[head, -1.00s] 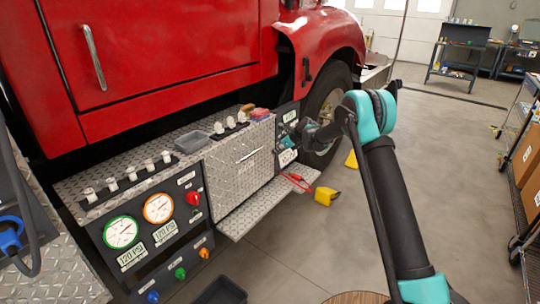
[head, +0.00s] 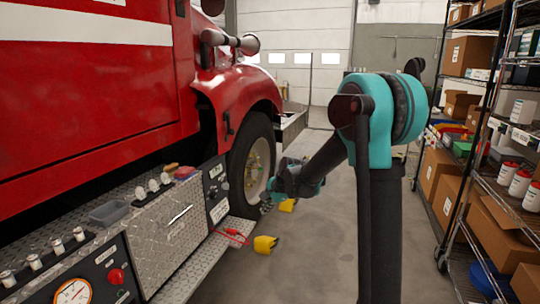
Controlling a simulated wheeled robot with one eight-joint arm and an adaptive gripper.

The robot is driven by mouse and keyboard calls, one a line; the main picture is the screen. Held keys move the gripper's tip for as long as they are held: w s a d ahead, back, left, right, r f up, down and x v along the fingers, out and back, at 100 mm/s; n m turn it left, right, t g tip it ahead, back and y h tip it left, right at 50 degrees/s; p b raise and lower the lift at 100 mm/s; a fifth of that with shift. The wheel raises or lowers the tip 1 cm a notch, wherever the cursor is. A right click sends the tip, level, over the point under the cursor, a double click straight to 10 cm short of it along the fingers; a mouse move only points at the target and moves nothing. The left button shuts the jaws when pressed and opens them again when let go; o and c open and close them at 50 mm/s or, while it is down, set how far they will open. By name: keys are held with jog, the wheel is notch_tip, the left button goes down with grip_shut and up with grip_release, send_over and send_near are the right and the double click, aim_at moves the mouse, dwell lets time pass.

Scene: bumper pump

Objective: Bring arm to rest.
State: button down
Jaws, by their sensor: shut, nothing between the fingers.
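My arm rises at the right of centre in the head view, with its teal elbow (head: 385,108) high and the forearm sloping down and left. My gripper (head: 268,200) is at the far end of the forearm, small and dark, in front of the truck's front wheel (head: 250,165). It is shut and holds nothing. Its fingertips are hard to make out against the tyre.
A red fire truck (head: 90,90) with a diamond-plate bumper panel (head: 165,235) fills the left. A yellow wheel chock (head: 265,244) and red cables (head: 233,236) lie by the step. Shelves with boxes (head: 448,205) line the right.

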jog(key=s+d+f+n+h, duration=0.1)
jog(key=s+d+f+n, duration=0.1)
jog(key=s+d, duration=0.5)
jog(key=s+d+f+n+h, duration=0.2)
jog(key=s+d+n, duration=0.3)
jog(key=s, duration=0.9)
jog(key=s+d+f+n+h, duration=0.1)
jog(key=s+d+n, duration=0.3)
jog(key=s+d, duration=0.5)
jog(key=shift+s+f, duration=0.6)
jog(key=shift+s, duration=0.35)
